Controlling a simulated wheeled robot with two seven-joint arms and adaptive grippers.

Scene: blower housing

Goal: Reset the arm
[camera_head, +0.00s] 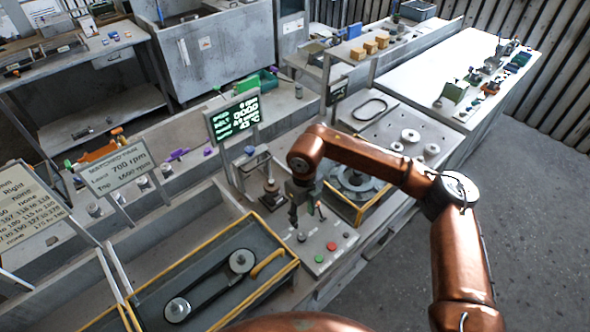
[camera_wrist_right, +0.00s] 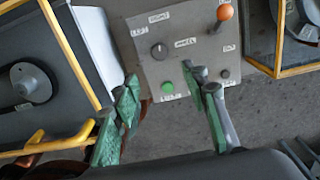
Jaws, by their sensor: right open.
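My right arm is copper-coloured and reaches in from the lower right of the head view. Its gripper (camera_head: 294,216) hangs pointing down over the grey control panel (camera_head: 340,232). In the right wrist view the two green-padded fingers (camera_wrist_right: 166,100) stand wide apart with nothing between them. Behind them the panel (camera_wrist_right: 190,58) shows a dark knob (camera_wrist_right: 158,50), a green button (camera_wrist_right: 167,87) and an orange-tipped lever (camera_wrist_right: 224,12). In the head view a red button (camera_head: 331,246) also shows. Whether the fingers touch the panel is hard to tell. My left gripper is out of view.
A yellow-edged bay with a belt and two pulleys (camera_head: 241,261) lies left of the panel. A yellow-edged bay with a round housing (camera_head: 358,181) lies behind it. A lit display (camera_head: 234,117) and a sign board (camera_head: 117,168) stand nearby. Open floor (camera_head: 530,230) lies right.

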